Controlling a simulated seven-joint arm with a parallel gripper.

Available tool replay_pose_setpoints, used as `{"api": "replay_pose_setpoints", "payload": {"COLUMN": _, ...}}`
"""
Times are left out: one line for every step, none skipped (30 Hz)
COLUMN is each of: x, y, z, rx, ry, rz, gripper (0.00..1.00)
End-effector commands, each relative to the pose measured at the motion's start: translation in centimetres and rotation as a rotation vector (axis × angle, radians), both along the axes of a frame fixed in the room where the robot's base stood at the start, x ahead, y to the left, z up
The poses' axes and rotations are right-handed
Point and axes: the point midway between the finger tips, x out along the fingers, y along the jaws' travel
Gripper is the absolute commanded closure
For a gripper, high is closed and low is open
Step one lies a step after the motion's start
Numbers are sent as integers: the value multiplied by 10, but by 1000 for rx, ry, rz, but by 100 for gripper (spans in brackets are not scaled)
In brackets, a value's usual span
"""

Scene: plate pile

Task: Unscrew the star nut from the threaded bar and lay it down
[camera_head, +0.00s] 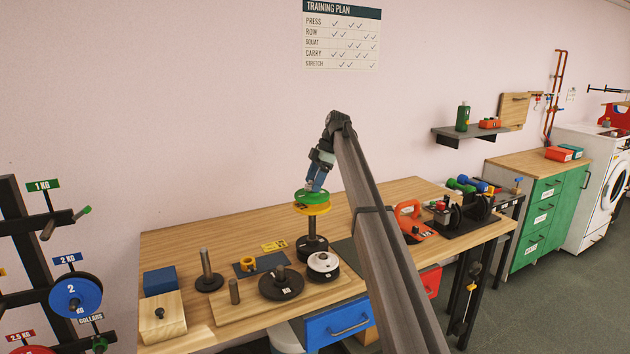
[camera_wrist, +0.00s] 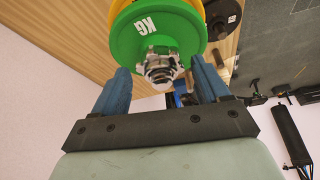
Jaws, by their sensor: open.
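The metallic star nut (camera_wrist: 142,62) sits on the threaded bar (camera_wrist: 158,73), up against a green plate (camera_wrist: 120,40) marked KG. In the head view the green plate (camera_head: 303,195) lies above a yellow plate (camera_head: 318,210) on a dark upright stand (camera_head: 311,246). The nut and bar top are mostly hidden there by my gripper (camera_head: 315,187), which points down at them. In the wrist view my gripper (camera_wrist: 160,67) is open, its blue fingers on either side of the nut with a gap visible on both sides.
A wooden block (camera_head: 160,315) is at left. The bench behind is clear.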

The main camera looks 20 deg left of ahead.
Motion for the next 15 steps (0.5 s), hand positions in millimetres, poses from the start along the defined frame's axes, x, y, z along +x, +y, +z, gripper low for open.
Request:
{"api": "replay_pose_setpoints", "payload": {"x": 0, "y": 0, "z": 0, "rx": -1, "ry": 1, "rz": 0, "gripper": 25}}
{"api": "replay_pose_setpoints", "payload": {"x": 0, "y": 0, "z": 0, "rx": 0, "ry": 1, "rz": 0, "gripper": 25}}
{"api": "replay_pose_setpoints", "payload": {"x": -1, "y": 0, "z": 0, "rx": 1, "ry": 1, "rz": 1, "gripper": 25}}
{"api": "replay_pose_setpoints", "payload": {"x": -1, "y": 1, "z": 0, "rx": 0, "ry": 1, "rz": 0, "gripper": 25}}
{"api": "replay_pose_setpoints", "payload": {"x": -1, "y": 1, "z": 0, "rx": 1, "ry": 1, "rz": -4, "gripper": 25}}
{"api": "replay_pose_setpoints", "payload": {"x": -1, "y": 0, "z": 0, "rx": 1, "ry": 0, "rz": -15, "gripper": 25}}
{"api": "replay_pose_setpoints", "payload": {"x": -2, "y": 0, "z": 0, "rx": 1, "ry": 1, "rz": -31, "gripper": 25}}
{"api": "replay_pose_setpoints", "payload": {"x": -2, "y": 0, "z": 0, "rx": 1, "ry": 1, "rz": -53, "gripper": 25}}
{"api": "replay_pose_setpoints", "payload": {"x": -3, "y": 0, "z": -1, "rx": 1, "ry": 1, "rz": -90, "gripper": 25}}
{"api": "replay_pose_setpoints", "payload": {"x": -3, "y": 0, "z": -1, "rx": 1, "ry": 0, "rz": -122, "gripper": 25}}
{"api": "replay_pose_setpoints", "payload": {"x": -4, "y": 0, "z": -1, "rx": 1, "ry": 0, "rz": -156, "gripper": 25}}
{"api": "replay_pose_setpoints", "payload": {"x": -4, "y": 0, "z": -1, "rx": 2, "ry": 0, "rz": -202, "gripper": 25}}
{"api": "replay_pose_setpoints", "payload": {"x": -4, "y": 0, "z": -1, "rx": 1, "ry": 0, "rz": -235, "gripper": 25}}
{"api": "replay_pose_setpoints", "payload": {"x": -4, "y": 0, "z": -1, "rx": 1, "ry": 0, "rz": -269, "gripper": 25}}
{"api": "replay_pose_setpoints", "payload": {"x": -4, "y": 0, "z": -1, "rx": 2, "ry": 0, "rz": -315, "gripper": 25}}
